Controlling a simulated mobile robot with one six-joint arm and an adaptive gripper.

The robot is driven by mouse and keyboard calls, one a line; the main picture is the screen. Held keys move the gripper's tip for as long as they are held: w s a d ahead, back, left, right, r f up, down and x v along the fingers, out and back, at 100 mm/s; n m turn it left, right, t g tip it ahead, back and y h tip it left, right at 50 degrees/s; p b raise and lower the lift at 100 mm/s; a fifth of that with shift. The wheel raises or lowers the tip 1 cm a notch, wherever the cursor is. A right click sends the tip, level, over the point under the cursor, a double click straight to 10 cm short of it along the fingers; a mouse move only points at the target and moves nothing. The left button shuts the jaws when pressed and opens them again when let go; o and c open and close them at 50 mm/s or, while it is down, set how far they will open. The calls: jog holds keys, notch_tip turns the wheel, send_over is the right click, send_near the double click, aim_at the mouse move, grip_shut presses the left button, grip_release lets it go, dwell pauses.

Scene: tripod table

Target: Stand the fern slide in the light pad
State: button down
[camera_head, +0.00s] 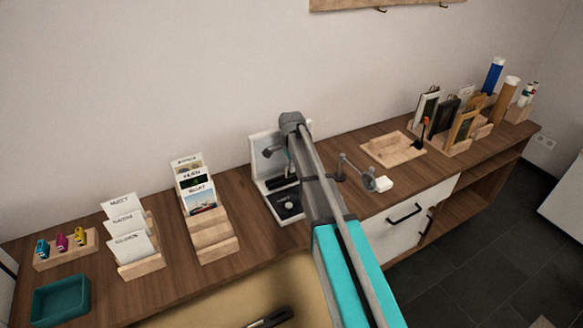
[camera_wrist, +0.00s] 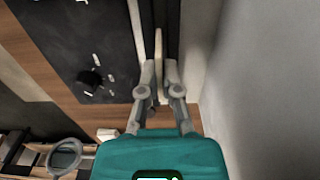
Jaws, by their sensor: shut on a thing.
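My gripper (camera_wrist: 159,72) is shut on a thin, pale-edged flat piece (camera_wrist: 158,45), seen edge-on. Its face and label are hidden, so I cannot tell whether it is the fern slide. In the head view a white upright stand with a black base (camera_head: 289,207) is partly behind my arm; it may be the light pad. In the wrist view a black panel with a round knob (camera_wrist: 90,80) lies left of the held piece. The piece is beside a dark upright strip; I cannot tell whether they touch.
Wooden racks of labelled cards (camera_head: 198,195) and (camera_head: 127,230) stand to the left. A magnifier on a jointed arm (camera_head: 370,181) and a wooden tray (camera_head: 393,150) stand to the right. A pale wall (camera_head: 150,80) rises behind the counter.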

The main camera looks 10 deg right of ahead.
jog(key=shift+w+f+b, duration=0.1)
jog(key=shift+f+b, duration=0.35)
jog(key=shift+f, duration=0.15)
jog(key=shift+f, duration=0.15)
jog(key=c, duration=0.7)
grip_release()
dwell(0.4)
jog(key=shift+r+p, duration=4.45)
jog(key=shift+r, duration=0.1)
